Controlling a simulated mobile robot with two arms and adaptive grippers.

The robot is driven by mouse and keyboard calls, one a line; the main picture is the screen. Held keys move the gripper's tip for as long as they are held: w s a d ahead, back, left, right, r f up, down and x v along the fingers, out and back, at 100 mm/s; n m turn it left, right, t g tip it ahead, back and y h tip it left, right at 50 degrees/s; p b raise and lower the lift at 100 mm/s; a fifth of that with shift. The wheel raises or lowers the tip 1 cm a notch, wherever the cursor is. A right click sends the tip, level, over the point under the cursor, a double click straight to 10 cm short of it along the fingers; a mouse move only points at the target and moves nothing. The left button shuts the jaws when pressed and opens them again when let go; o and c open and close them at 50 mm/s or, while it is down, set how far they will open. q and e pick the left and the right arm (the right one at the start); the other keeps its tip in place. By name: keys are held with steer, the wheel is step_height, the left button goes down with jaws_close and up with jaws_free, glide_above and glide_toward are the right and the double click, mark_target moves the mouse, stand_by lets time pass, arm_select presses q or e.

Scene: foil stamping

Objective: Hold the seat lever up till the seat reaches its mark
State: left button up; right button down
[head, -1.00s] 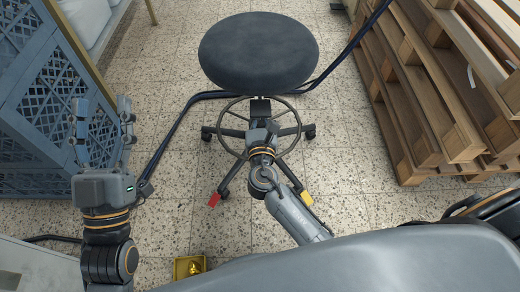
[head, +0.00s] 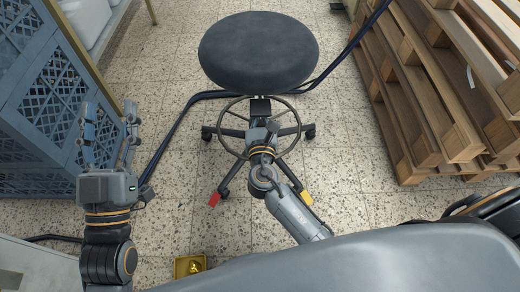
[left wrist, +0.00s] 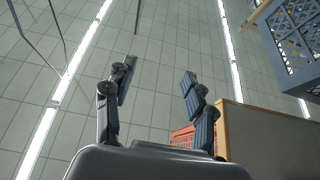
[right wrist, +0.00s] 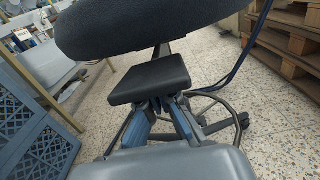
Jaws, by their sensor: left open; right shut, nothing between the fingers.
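The stool's round dark seat (head: 258,52) is in the upper middle of the head view, and its underside edge shows in the right wrist view (right wrist: 140,25). A flat black paddle, apparently the seat lever's end (right wrist: 150,78), juts out below the seat; it also shows in the head view (head: 260,108). My right gripper (right wrist: 160,106) is shut and empty, its fingertips just under the paddle, seemingly touching it. My left gripper (head: 110,125) is open, pointing up at the left, well away from the stool. I cannot make out a height mark.
The stool has a foot ring (head: 286,150) and castored legs, one with a red tag (head: 214,199), one with a yellow tag (head: 307,199). Wooden pallets (head: 440,110) stand at right, blue crates (head: 45,125) at left. A yellow box (head: 188,267) lies on the floor.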

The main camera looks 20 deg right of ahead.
arm_select(q)
steer(key=shift+w+f+g+y+p, duration=0.25)
steer(key=shift+f+g, duration=0.25)
steer(key=shift+f, duration=0.25)
steer(key=shift+w+f+g+y+p, duration=0.15)
steer(key=shift+w+f+g, duration=0.15)
steer(key=shift+f+g, duration=0.35)
arm_select(e)
steer(key=shift+r, duration=0.5)
